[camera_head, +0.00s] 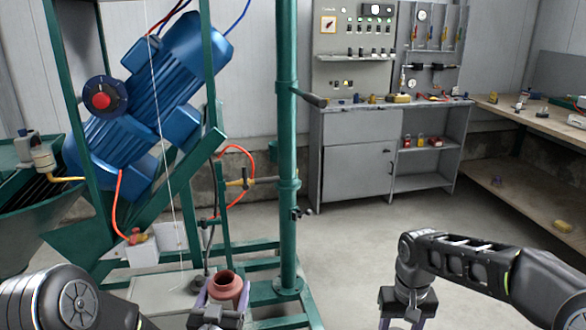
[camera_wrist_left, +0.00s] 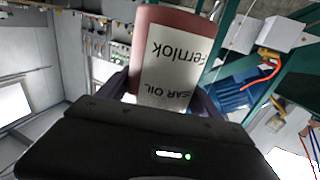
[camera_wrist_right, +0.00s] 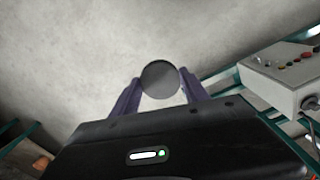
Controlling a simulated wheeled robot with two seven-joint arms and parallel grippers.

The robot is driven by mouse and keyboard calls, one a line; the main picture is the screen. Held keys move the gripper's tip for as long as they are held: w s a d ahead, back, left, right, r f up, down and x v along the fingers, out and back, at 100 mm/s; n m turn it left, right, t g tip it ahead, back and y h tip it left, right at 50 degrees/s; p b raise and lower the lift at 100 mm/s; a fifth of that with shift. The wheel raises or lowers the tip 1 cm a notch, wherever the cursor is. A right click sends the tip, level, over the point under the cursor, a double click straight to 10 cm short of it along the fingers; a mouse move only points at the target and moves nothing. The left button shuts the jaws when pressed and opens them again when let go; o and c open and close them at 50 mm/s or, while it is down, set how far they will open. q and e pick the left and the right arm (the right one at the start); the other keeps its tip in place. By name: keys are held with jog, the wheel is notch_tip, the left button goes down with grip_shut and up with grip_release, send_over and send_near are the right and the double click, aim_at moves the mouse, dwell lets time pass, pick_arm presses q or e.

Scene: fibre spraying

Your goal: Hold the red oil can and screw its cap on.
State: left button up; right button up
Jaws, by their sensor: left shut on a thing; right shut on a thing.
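The red oil can (camera_head: 226,286) is near the bottom centre of the head view, its round neck open at the top. My left gripper (camera_head: 221,297) is shut on it, with a purple finger on either side. The left wrist view shows the can (camera_wrist_left: 178,58) between the fingers, with a white label reading "Gear Oil". My right gripper (camera_head: 405,312) hangs pointing down, well to the right of the can. In the right wrist view its purple fingers are shut on the dark round cap (camera_wrist_right: 160,79). The cap is hidden in the head view, below the frame edge.
A green machine frame (camera_head: 288,150) with a large blue motor (camera_head: 170,75) stands close on the left. A grey cabinet (camera_head: 355,165) with a control panel (camera_head: 352,45) is at the back. A wooden bench (camera_head: 540,120) runs along the right. Open floor (camera_head: 400,235) lies between.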

pick_arm(q)
jog(key=s+d+f+m+g+h, duration=0.2)
jog(key=s+d+f+m+h, duration=0.1)
jog(key=d, duration=0.4)
jog(key=s+d+f+m+g+h, duration=0.2)
jog(key=s+d+f+m+h, duration=0.1)
jog(key=s+d+m+h, duration=0.2)
jog(key=s+d+h, duration=0.2)
jog(key=d+h, duration=0.1)
jog(key=shift+s+d+f+h, duration=0.2)
jog(key=shift+s+f+h, duration=0.1)
jog(key=shift+f, duration=0.05)
pick_arm(e)
jog(key=s+a+r+n, duration=0.1)
jog(key=a+r, duration=0.4)
jog(key=a, duration=0.7)
jog(key=s+a+r+n, duration=0.1)
jog(key=a+r, duration=0.3)
jog(key=a, duration=0.8)
jog(key=shift+s+a+r+n, duration=0.15)
jog(key=shift+s+r+n, duration=0.15)
jog(key=shift+r, duration=0.05)
